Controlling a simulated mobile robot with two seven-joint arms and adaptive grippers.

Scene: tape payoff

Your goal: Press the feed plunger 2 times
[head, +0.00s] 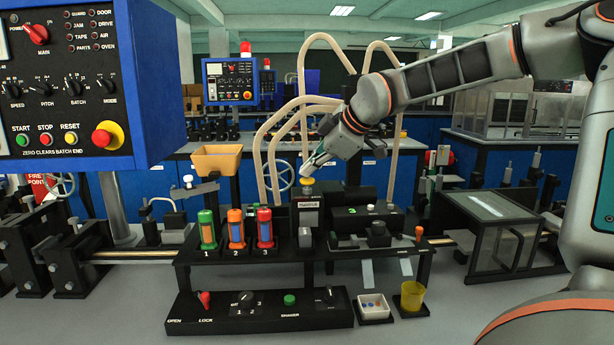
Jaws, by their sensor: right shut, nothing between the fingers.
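A black block with a pale label (308,205) stands at the middle of the machine. A small yellowish round cap (308,185) tops it and looks like the feed plunger, though no readable label confirms this. My right gripper (308,172) reaches in from the upper right, pointing down and left. It is shut and empty, with its fingertips just above the cap. I cannot tell whether they touch it. The fingers hide part of what lies behind the cap. My left gripper is not in view.
Green (207,229), orange (236,228) and red-blue (265,227) cylinders stand left of the block. Pale curved tubes (272,150) rise close behind it. A control strip (260,312), a white tray (373,306) and a yellow cup (412,296) lie in front. A blue panel (70,80) hangs at upper left.

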